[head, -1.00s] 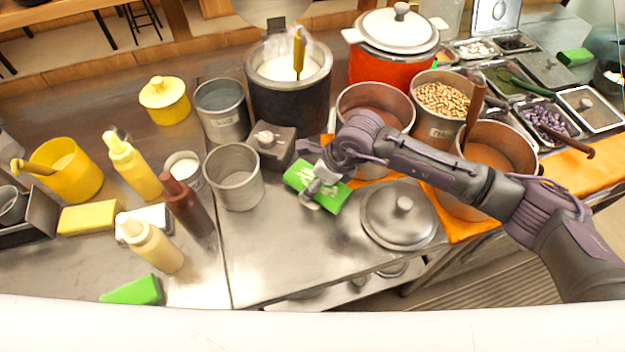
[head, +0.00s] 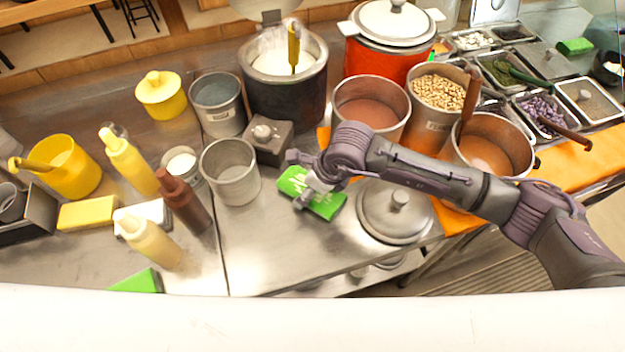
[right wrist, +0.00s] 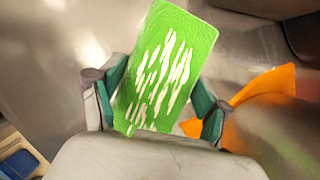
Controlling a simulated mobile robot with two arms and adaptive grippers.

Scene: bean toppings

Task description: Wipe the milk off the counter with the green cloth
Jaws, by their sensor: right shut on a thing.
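A green cloth (head: 325,206), a flat rectangle with white streaks on top, is at the counter's middle, left of a steel lid. My right gripper (head: 312,190) is shut on it. In the right wrist view the cloth (right wrist: 168,65) reaches out from between the two fingers (right wrist: 155,110). I cannot tell whether its whole underside touches the counter (head: 275,245). I make out no clear milk patch on the bare steel; any under the cloth is hidden. My left gripper is out of view.
The steel lid (head: 375,222) lies close right of the cloth. An empty steel pot (head: 232,185) and a grey burner box (head: 268,140) stand left and behind. Sauce bottles (head: 185,205) stand further left. Bare counter lies in front, up to its near edge.

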